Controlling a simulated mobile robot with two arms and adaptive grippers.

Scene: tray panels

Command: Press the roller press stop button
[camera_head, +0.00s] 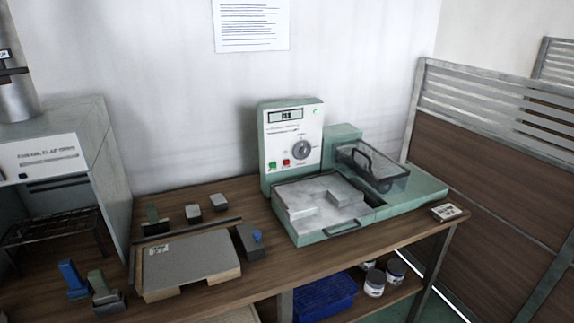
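A pale green bench machine, which I take to be the roller press (264,150), stands against the wall on the wooden bench. A small green light (315,112) shows at the panel's upper right. Neither of my grippers is in view, and nothing covers the buttons.
A flat tray with a handle (342,229) sits before the panel, with a clear-lidded box (372,166) to its right. A cabinet (62,140) stands far left. Slatted partitions (490,180) bound the right.

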